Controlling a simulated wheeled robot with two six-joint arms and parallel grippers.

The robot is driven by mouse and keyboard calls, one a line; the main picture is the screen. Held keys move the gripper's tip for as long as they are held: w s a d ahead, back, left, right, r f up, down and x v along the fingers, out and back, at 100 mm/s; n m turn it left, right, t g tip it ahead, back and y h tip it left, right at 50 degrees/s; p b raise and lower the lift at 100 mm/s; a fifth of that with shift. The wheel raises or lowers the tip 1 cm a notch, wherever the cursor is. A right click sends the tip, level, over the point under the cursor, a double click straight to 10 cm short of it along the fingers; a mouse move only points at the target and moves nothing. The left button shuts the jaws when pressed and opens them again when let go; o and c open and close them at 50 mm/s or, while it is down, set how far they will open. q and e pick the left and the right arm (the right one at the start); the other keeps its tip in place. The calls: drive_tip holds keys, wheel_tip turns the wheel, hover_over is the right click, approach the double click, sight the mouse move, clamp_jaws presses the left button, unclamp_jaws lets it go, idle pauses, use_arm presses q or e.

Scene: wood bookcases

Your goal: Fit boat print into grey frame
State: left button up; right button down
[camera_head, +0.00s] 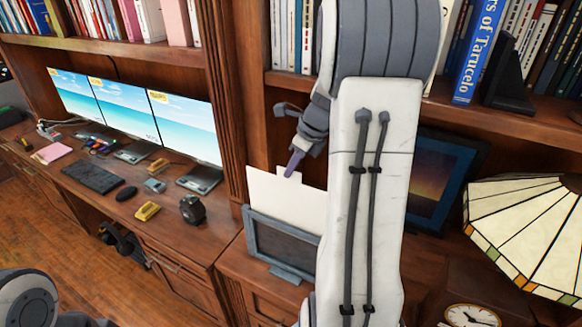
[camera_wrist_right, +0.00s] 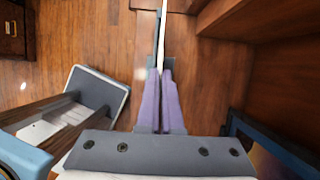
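The boat print (camera_head: 272,190) is a white sheet with a small tab on top; its plain side faces the head view, so no boat shows. My right gripper (camera_head: 293,163) has its purple fingers at the tab. In the right wrist view the fingers (camera_wrist_right: 161,85) are together on the thin sheet, seen edge-on (camera_wrist_right: 162,35). The grey frame (camera_head: 250,236) stands upright on a foot on the low cabinet, with a dark panel. The sheet rises above the frame's top edge; whether its lower edge is in the slot or behind, I cannot tell. My left gripper is out of view.
A blue frame with a sunset picture (camera_head: 425,185) stands behind my right arm. A stained-glass lamp (camera_head: 530,230) and a clock (camera_head: 472,315) are at right. Bookshelves are above. The desk at left holds monitors (camera_head: 130,110), a keyboard (camera_head: 93,177) and small items.

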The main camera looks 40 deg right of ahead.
sight(289, 205)
drive_tip(key=shift+f+b, duration=5.45)
drive_tip(key=shift+f, duration=3.05)
drive_tip(key=c, duration=1)
unclamp_jaws()
drive_tip(key=v, duration=1)
drive_tip(key=shift+r, duration=0.2)
